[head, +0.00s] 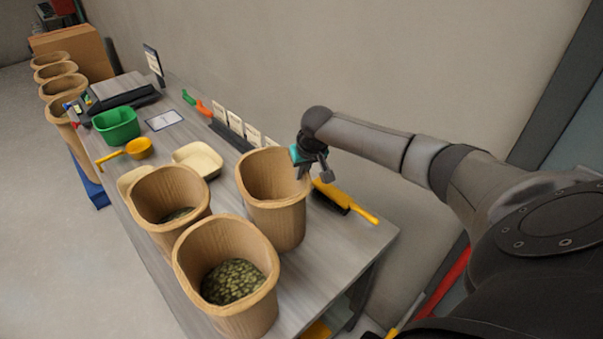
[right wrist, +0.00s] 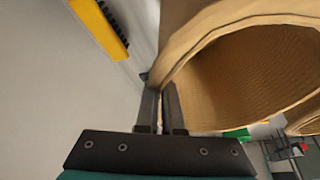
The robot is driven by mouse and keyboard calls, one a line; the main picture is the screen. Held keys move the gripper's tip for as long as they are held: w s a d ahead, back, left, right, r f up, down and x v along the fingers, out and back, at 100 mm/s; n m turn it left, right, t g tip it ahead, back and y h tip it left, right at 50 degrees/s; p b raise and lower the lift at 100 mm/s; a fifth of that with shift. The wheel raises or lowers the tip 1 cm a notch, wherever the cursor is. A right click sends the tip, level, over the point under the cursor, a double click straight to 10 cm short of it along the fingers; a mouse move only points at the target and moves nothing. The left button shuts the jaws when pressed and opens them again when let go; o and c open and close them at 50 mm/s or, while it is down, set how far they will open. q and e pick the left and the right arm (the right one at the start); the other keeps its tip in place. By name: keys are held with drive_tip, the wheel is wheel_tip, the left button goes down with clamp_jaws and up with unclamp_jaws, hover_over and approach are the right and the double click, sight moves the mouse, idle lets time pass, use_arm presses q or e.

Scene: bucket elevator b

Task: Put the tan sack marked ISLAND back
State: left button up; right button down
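Three tan sacks stand near the front end of the table. The back right sack (head: 275,218) looks empty inside; its open mouth also shows in the right wrist view (right wrist: 245,75). My right gripper (head: 318,174) is at this sack's right rim, with its fingers (right wrist: 160,105) close together and the rim's edge pinched between them. The front sack (head: 250,318) holds green beans, and the left sack (head: 172,210) holds a little dark content. No ISLAND marking is readable on any sack. My left gripper is not in view.
A yellow brush (head: 345,200) lies right of the held sack. Cream scoop tray (head: 200,158), yellow scoop (head: 139,148), green bin (head: 117,124) and card rack (head: 232,135) are farther along the table (head: 345,260). Several more sacks (head: 60,88) stand at the far left, by a cardboard box (head: 85,50).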

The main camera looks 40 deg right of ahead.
drive_tip(key=shift+f, duration=0.15)
drive_tip(key=c, duration=1.1)
unclamp_jaws()
drive_tip(key=shift+o, duration=0.2)
drive_tip(key=p+v, duration=0.1)
drive_tip(key=v, duration=1.1)
